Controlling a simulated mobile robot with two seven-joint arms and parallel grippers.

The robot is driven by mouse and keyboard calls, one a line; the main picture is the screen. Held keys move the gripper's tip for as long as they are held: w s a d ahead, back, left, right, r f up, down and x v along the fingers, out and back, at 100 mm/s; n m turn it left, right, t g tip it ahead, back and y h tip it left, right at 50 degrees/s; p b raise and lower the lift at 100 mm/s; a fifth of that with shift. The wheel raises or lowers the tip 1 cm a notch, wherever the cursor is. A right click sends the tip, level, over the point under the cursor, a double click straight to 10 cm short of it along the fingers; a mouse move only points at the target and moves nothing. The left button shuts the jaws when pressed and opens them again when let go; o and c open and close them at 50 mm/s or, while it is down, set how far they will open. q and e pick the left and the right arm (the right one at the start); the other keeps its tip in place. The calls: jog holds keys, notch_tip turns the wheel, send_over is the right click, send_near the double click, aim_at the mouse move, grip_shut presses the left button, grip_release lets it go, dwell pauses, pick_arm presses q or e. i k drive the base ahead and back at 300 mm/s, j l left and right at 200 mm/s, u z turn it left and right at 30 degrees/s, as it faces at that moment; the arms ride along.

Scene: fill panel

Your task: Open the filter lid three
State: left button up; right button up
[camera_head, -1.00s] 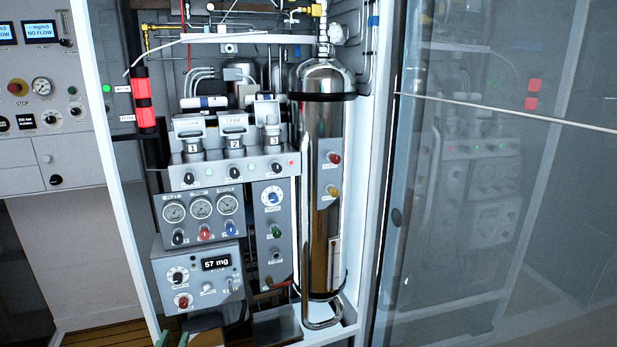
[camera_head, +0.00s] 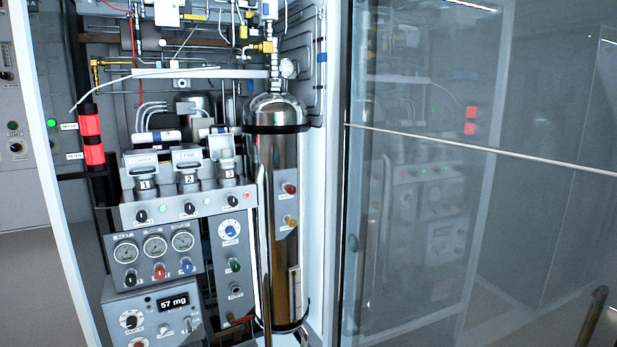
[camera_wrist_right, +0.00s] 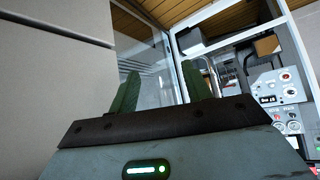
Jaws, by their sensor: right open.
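The filter unit with three numbered grey filters stands inside the open cabinet in the head view. Filter lid three (camera_head: 222,146) is the rightmost lid, above the label 3, beside the tall shiny cylinder. Lid one (camera_head: 142,163) and lid two (camera_head: 187,157) are to its left. I cannot tell from this distance whether lid three is latched. My right gripper (camera_wrist_right: 160,72) shows in the right wrist view with its two green fingers apart and nothing between them. It is away from the filters, which I cannot make out clearly there. My left gripper is not in view.
A large glass door (camera_head: 480,200) stands to the right of the cabinet opening. The shiny cylinder (camera_head: 277,170) stands right of the filters. A red tube (camera_head: 91,135) hangs at the left. A white frame post (camera_head: 50,180) borders the opening.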

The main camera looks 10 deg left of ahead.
aim_at(214, 141)
jog(key=i+j+u, duration=0.25)
jog(key=i+u, duration=0.15)
jog(key=i, duration=0.25)
jog(key=i+l+u, duration=0.15)
jog(key=i, duration=0.25)
jog(key=i+l+u, duration=0.15)
jog(key=i, duration=0.25)
jog(key=i+l+u, duration=0.15)
jog(key=l, duration=0.2)
jog(key=i+j, duration=0.05)
